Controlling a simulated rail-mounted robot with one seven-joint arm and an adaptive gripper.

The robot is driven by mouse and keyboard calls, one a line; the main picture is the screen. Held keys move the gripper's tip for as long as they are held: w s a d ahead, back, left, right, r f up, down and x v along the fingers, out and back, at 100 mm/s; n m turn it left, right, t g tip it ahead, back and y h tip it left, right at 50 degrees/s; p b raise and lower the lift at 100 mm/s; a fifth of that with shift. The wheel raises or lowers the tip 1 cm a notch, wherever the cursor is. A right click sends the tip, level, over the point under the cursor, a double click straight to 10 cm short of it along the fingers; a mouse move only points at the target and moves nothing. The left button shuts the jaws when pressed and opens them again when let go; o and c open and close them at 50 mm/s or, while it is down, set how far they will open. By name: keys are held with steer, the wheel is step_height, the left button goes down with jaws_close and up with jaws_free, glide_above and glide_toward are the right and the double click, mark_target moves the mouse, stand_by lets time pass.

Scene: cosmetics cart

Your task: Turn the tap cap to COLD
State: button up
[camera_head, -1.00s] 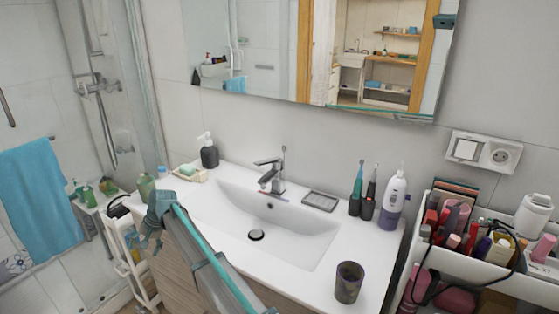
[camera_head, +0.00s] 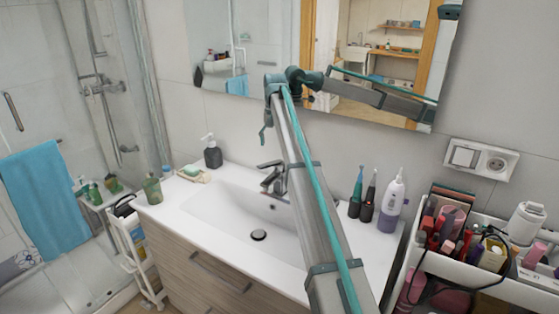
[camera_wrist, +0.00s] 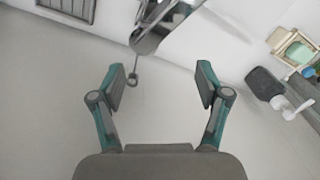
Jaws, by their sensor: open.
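The chrome tap (camera_head: 269,179) stands at the back of the white sink, partly hidden behind my arm in the head view. In the wrist view the tap (camera_wrist: 158,24) shows at the top edge, cut off by the frame. A thin rod with a round end (camera_wrist: 132,76) reaches from the tap towards the space between my fingers. My gripper (camera_head: 265,130) hangs above the tap, near the mirror's lower edge. In the wrist view my gripper (camera_wrist: 161,82) is open and empty, its two teal fingers wide apart. No COLD mark is readable.
A dark soap dispenser (camera_head: 212,154) and a soap dish (camera_head: 193,173) stand left of the tap. Toothbrushes (camera_head: 368,198) and a white-purple bottle (camera_head: 391,205) stand to the right. The mirror (camera_head: 240,40) is close behind my arm. The sink basin (camera_head: 225,212) is empty.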

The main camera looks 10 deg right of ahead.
mark_target(280, 161)
steer(key=shift+d+r, duration=0.25)
steer(key=shift+d, duration=0.25)
steer(key=shift+d+r, duration=0.25)
steer(key=shift+d, duration=0.25)
steer(key=shift+d+f, duration=0.1)
steer(key=shift+d, duration=0.15)
step_height(280, 161, down, 11)
steer(key=p, duration=0.3)
steer(key=shift+a+r, duration=0.1)
steer(key=shift+r, duration=0.1)
steer(key=shift+s, duration=0.1)
jaws_close()
